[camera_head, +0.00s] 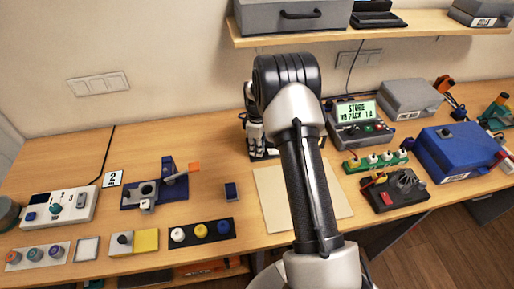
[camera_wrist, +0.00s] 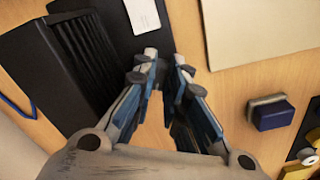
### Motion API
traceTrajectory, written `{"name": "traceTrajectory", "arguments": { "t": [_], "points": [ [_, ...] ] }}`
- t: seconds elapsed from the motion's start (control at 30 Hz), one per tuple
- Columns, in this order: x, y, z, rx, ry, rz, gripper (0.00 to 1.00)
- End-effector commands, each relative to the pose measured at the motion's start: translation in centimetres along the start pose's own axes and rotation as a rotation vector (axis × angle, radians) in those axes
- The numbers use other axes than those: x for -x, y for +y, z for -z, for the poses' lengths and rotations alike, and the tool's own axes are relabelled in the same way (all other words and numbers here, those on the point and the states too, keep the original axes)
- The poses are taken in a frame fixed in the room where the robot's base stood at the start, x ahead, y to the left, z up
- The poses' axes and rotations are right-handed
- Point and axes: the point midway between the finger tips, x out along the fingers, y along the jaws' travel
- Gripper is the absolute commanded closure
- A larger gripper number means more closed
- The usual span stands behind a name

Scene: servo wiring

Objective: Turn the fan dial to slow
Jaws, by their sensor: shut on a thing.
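No dial marked as the fan's can be made out. A white control box (camera_head: 60,210) with a teal knob (camera_head: 55,208) and the digits 1 and 3 stands at the far left in the head view. My gripper (camera_head: 257,142) is at the back middle of the table, partly hidden by my arm. In the wrist view my gripper (camera_wrist: 164,66) points at a black plate (camera_wrist: 120,30) with a white label. Its fingers are drawn close at the tips. What they hold is too small to make out.
A black finned box (camera_wrist: 72,55) stands beside the plate. A row of round buttons (camera_head: 200,231) is at the front. A blue box (camera_head: 455,150) and a fan-like unit (camera_head: 404,182) are at right.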

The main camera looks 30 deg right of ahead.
Motion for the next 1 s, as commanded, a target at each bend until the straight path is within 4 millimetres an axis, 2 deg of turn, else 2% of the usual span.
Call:
{"name": "traceTrajectory", "arguments": {
  "t": [0.33, 0.37, 0.63, 1.0],
  "points": [
    [-0.02, -0.01, 0.0, 0.004, -0.001, 0.0, 1.0],
    [-0.02, -0.01, 0.0, 0.004, -0.001, 0.0, 0.86],
    [-0.01, -0.01, 0.0, 0.003, 0.0, 0.0, 0.68],
    [0.39, 0.04, 0.03, 0.002, 0.0, -0.001, 0.68]
  ]
}}
